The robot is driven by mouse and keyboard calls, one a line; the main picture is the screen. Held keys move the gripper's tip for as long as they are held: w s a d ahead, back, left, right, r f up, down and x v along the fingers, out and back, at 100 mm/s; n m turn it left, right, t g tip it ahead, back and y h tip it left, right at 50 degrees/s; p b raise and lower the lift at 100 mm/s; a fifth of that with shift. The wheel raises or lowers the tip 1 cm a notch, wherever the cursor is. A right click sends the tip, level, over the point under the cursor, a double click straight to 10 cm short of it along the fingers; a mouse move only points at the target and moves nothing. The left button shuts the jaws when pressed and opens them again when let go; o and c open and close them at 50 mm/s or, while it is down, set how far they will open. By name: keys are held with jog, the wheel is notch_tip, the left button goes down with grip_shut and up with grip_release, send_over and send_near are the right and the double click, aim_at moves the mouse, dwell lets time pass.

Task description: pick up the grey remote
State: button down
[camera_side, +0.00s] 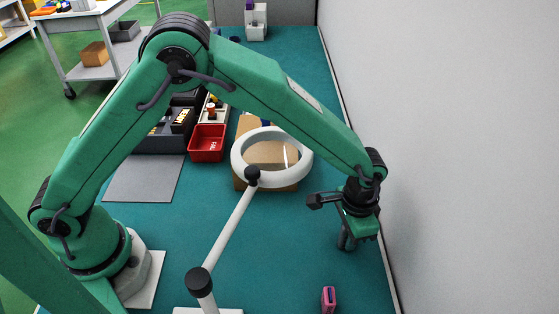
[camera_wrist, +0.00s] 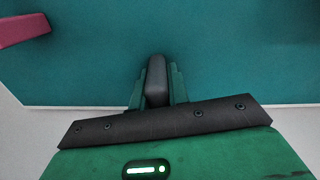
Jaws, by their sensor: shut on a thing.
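The grey remote (camera_wrist: 156,78) shows in the wrist view as a dark grey, rounded, narrow shape between my green fingers. My gripper (camera_wrist: 155,92) is shut on it, with one finger against each side. In the side view my gripper (camera_side: 347,238) points down over the teal mat near the right wall. There the dark fingers and the remote blend together, so I cannot tell them apart. Most of the remote is hidden by the fingers, and whether it touches the mat is unclear.
A pink-purple block (camera_side: 329,299) stands on the teal mat (camera_side: 290,250) in front of my gripper. A white ring lamp (camera_side: 241,160) stands on a jointed arm left of it, over a cardboard box (camera_side: 283,187). A red bin (camera_side: 208,143) sits further left. The wall (camera_side: 460,150) is close on the right.

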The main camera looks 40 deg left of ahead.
jog(key=shift+r, duration=0.55)
notch_tip(320, 180, up, 3)
jog(key=shift+s+d+r, duration=0.1)
jog(key=shift+s, duration=0.05)
jog(key=s+d+r, duration=0.4)
jog(key=s+r, duration=0.2)
jog(key=s, duration=0.4)
jog(key=shift+s+r, duration=0.25)
jog(key=shift+w, duration=0.1)
